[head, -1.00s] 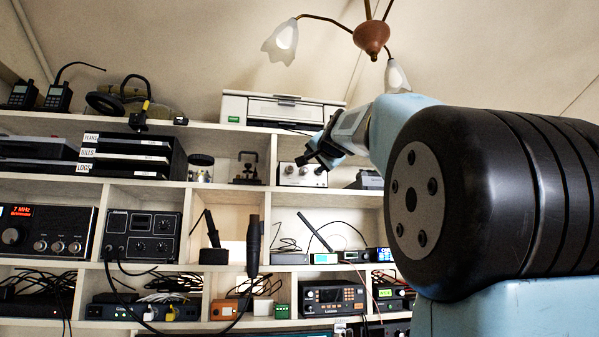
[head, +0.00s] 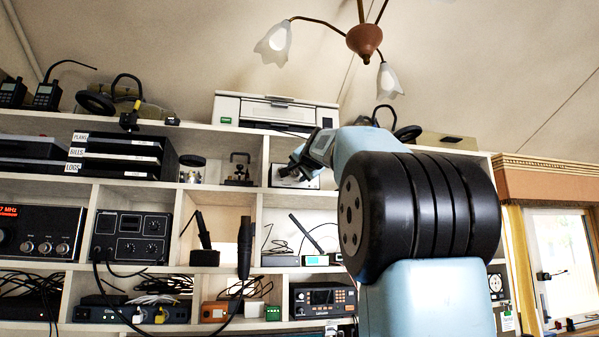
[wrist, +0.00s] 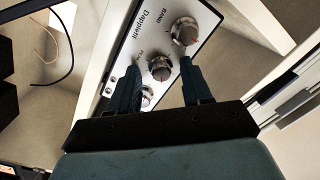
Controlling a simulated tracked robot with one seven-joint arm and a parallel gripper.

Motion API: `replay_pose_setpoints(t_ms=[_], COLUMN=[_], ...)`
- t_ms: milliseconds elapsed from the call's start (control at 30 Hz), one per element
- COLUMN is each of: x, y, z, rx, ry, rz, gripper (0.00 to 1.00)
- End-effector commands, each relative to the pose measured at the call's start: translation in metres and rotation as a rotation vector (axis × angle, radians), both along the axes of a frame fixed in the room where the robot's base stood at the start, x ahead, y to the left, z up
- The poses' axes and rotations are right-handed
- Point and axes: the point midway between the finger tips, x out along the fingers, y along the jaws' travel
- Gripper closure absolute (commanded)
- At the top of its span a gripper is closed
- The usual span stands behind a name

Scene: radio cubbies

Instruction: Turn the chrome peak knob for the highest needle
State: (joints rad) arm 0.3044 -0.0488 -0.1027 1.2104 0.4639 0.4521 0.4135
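A pale box with a row of chrome knobs sits in an upper cubby, mostly behind my gripper (head: 292,168) in the head view. The wrist view shows its front panel (wrist: 127,32) close up. One chrome knob (wrist: 185,34) is marked BAND. A middle chrome knob (wrist: 160,68) has a small label beside it that is hard to read, possibly PEAK. Another knob (wrist: 147,97) is partly hidden by my left finger. My gripper (wrist: 160,68) is open, its fingers on either side of the middle knob in the picture, with gaps. I cannot tell their depth. No needle is readable.
A printer (head: 273,111) stands on the shelf top above. A key-like brass device (head: 238,170) is in the cubby to the left. Black trays (head: 120,152) stand further left. A microphone (head: 245,245) hangs in front of the lower cubbies. A window (head: 562,260) is at the right.

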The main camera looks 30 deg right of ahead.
Motion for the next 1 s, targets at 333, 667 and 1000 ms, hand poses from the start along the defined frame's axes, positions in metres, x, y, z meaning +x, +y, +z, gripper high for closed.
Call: replay_pose_setpoints(t_ms=[333, 667, 1000], x=[0.0000, 0.0001, 0.0005], y=[0.0003, -0.0021, 0.0001], z=[-0.0001, -0.0008, -0.0018], rx=[0.000, 0.000, 0.108], ry=[0.000, 0.001, -0.027], rz=[0.000, 0.000, 0.000], gripper=[0.84, 1.00, 1.00])
